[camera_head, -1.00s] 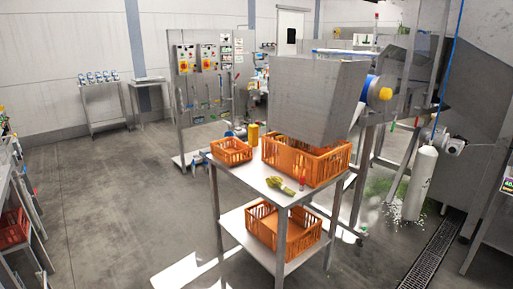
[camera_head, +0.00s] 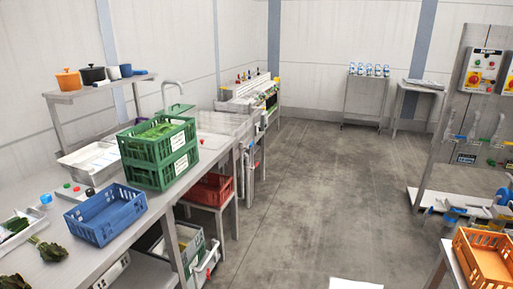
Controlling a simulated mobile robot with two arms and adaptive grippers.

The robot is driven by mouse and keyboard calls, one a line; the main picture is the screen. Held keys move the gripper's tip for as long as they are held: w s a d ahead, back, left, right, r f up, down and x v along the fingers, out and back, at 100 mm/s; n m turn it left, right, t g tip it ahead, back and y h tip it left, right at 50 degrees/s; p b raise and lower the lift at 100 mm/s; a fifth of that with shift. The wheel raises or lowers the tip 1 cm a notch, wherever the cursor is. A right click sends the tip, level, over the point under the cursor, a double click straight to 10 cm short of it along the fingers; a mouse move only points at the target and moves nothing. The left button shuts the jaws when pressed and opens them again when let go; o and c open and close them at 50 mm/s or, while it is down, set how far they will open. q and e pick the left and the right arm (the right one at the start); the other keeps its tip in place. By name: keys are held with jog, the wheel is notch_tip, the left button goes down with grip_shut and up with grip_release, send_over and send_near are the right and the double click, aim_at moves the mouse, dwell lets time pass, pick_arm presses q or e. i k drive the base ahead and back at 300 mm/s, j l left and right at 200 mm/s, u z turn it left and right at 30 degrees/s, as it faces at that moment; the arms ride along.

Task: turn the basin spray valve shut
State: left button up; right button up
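Neither of my grippers is in view. A steel basin with a wash bench (camera_head: 222,122) runs along the left wall, with a curved tap (camera_head: 172,84) rising behind green crates. A small red handle on white pipework (camera_head: 211,262) shows below the bench, and small red parts show lower under the far end. On the right, a steel panel (camera_head: 470,60) carries several coloured levers on pipes (camera_head: 478,142). I cannot tell which of these is the basin spray valve, or whether it is open or shut. No spray is visible.
Stacked green crates (camera_head: 160,168) with greens and a blue crate (camera_head: 105,216) stand on the left bench. A red crate (camera_head: 209,190) sits on a low stand. An orange crate (camera_head: 484,262) is at the lower right. The middle floor (camera_head: 320,190) is clear.

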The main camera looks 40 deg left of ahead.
aim_at(46, 198)
jog(key=i+u, duration=0.2)
jog(key=u, duration=0.25)
jog(key=i+l+u, duration=0.1)
jog(key=u, duration=0.35)
jog(key=i+l+u, duration=0.15)
jog(key=u, duration=0.3)
jog(key=i+l, duration=0.05)
jog(key=i, duration=0.05)
